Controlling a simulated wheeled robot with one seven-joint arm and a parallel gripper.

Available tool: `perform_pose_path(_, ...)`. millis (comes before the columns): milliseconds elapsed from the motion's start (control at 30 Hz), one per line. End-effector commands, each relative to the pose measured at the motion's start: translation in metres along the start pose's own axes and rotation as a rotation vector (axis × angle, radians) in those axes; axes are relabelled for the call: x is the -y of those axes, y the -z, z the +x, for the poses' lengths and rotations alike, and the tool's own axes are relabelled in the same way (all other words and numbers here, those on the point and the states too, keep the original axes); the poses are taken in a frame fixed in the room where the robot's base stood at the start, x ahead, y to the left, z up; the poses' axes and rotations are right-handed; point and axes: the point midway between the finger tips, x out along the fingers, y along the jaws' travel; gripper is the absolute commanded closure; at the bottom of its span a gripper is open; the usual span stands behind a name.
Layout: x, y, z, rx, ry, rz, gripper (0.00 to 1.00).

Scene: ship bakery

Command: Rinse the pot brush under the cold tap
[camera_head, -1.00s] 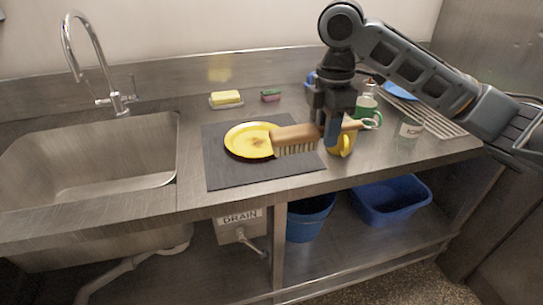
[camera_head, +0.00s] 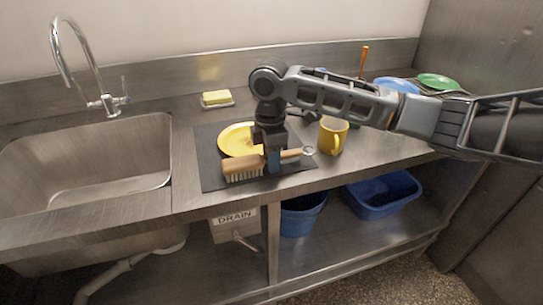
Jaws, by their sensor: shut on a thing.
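My gripper (camera_head: 274,158) is shut on the handle of the pot brush (camera_head: 243,164). The brush has a wooden body with pale bristles facing down, and its head points left. It is held level over the front of the dark mat, in front of the yellow plate. The tap (camera_head: 88,72) is a tall chrome gooseneck behind the sink at the left, with a small lever at its base. No water shows from it. The steel sink (camera_head: 90,170) looks empty. The brush is to the right of the sink, apart from it.
The yellow plate (camera_head: 236,138) lies on the dark mat (camera_head: 208,170). A yellow mug (camera_head: 333,136) stands right of my gripper. A yellow block on a dish (camera_head: 217,99) sits behind the mat. Blue and green dishes (camera_head: 438,81) are at back right. Counter between mat and sink is clear.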

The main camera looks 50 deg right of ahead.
Motion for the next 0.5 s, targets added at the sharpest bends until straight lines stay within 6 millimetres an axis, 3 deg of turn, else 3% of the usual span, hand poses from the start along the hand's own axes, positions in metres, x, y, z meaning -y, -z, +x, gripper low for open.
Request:
perform_pose_path(367,-0.0002,0.0000,0.0043,-0.001,-0.001,0.001,1.00)
perform_pose_path(400,-0.0003,-0.0001,0.0041,0.000,-0.001,0.001,0.70)
perform_pose_path(500,-0.0003,-0.0001,0.0037,0.000,-0.001,0.000,0.62)
